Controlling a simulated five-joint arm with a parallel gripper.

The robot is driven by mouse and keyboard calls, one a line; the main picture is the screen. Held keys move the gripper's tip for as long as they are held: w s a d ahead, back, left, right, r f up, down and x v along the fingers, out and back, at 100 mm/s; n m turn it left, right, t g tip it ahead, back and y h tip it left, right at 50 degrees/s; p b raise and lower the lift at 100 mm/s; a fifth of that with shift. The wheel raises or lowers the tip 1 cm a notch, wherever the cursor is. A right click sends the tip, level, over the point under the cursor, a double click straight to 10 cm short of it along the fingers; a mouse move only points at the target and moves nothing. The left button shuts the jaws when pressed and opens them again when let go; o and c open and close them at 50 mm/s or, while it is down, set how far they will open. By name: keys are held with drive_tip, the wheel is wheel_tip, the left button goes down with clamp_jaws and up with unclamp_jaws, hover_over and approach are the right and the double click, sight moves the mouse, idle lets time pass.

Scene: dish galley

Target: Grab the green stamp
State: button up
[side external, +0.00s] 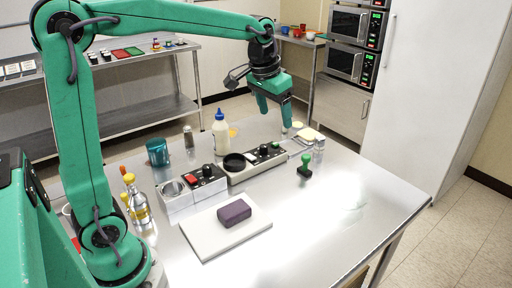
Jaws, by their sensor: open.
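The green stamp (305,164) stands upright on the steel table, right of the control boxes. It has a green knob handle and a dark base. My gripper (274,125) is open and empty, with its green fingers pointing down. In the picture it is above and to the left of the stamp, apart from it. How far it is above the table I cannot tell.
A white board (200,241) with a purple block (234,212) lies in front. A control box (255,161) with a black dish and a squeeze bottle (221,134) stand left of the stamp. A napkin holder (311,139) is behind it. The table's right side is clear.

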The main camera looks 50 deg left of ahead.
drive_tip(key=g, duration=0.2)
approach(306, 155)
drive_tip(key=s+d+r, duration=0.2)
drive_tip(key=s+r, duration=0.4)
drive_tip(key=shift+g, duration=0.5)
drive_tip(key=w+f, duration=0.2)
drive_tip(key=f, duration=0.2)
drive_tip(key=w+a+f, duration=0.1)
drive_tip(key=w+f, duration=0.1)
drive_tip(key=f, duration=0.2)
drive_tip(key=w+a+f, duration=0.1)
drive_tip(key=w+f, duration=0.2)
drive_tip(key=f, duration=0.1)
drive_tip(key=shift+a, duration=0.1)
drive_tip(key=shift+w+f, duration=0.1)
drive_tip(key=shift+f, duration=0.15)
drive_tip(key=shift+f, duration=0.1)
drive_tip(key=shift+f, duration=1.2)
drive_tip(key=shift+f, duration=0.1)
drive_tip(key=shift+f, duration=2.5)
